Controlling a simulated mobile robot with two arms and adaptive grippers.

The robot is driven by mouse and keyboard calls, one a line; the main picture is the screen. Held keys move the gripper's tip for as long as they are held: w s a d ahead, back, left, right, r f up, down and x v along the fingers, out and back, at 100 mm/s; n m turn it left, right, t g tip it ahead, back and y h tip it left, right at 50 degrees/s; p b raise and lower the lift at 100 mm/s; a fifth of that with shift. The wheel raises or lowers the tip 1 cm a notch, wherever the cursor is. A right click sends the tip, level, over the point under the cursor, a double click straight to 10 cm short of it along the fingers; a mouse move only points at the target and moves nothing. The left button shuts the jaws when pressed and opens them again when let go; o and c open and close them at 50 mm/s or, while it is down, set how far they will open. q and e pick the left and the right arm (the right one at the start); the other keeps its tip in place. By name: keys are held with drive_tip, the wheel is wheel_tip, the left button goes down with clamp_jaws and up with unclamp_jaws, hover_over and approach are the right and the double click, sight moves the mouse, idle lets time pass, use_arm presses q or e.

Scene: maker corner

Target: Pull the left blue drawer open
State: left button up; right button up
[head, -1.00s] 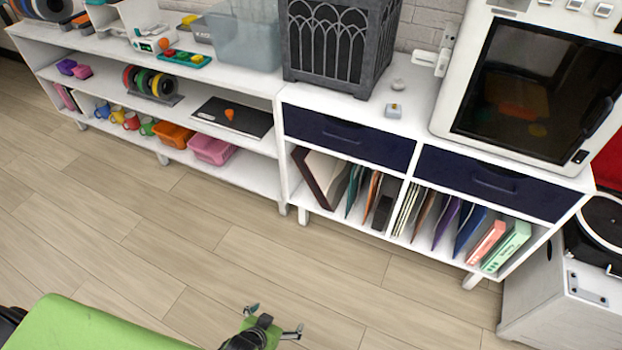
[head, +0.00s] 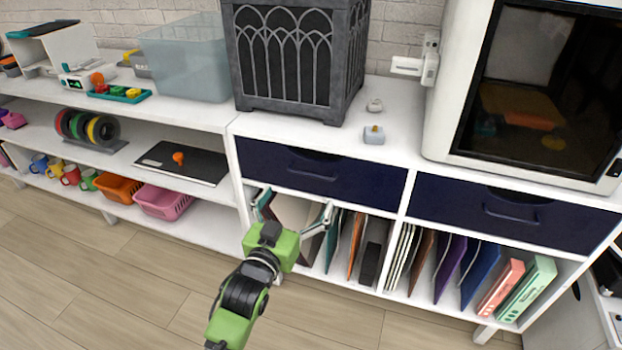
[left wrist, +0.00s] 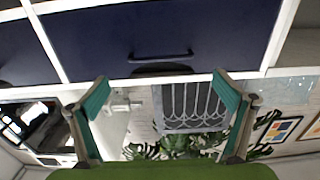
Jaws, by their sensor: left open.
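The left blue drawer (head: 350,182) is a dark navy front set flush in the white cabinet, so it looks closed. Its dark bar handle (head: 308,173) is at the middle of the front. My left gripper (head: 294,210) is open and empty, just below and in front of this drawer, its fingers spread to either side of the handle. In the left wrist view, which is upside down, the drawer front (left wrist: 90,40) and handle (left wrist: 160,57) show beyond the two teal fingertips (left wrist: 161,82), with a gap between. My right gripper is out of view.
The right blue drawer (head: 450,205) looks closed too. Folders and books fill the open shelf below. A grey lantern-like box (head: 290,60) and a white 3D printer (head: 450,90) stand on the cabinet top. The floor (head: 400,330) in front is clear.

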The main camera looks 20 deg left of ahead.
sight(311, 174)
use_arm(q)
drive_tip(key=w, duration=0.4)
drive_tip(key=w+b, duration=0.1)
drive_tip(key=w, duration=0.4)
drive_tip(key=shift+w+d, duration=0.2)
drive_tip(key=shift+w, duration=0.1)
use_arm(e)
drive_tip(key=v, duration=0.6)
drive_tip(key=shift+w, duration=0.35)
use_arm(q)
drive_tip(key=c, duration=1.3)
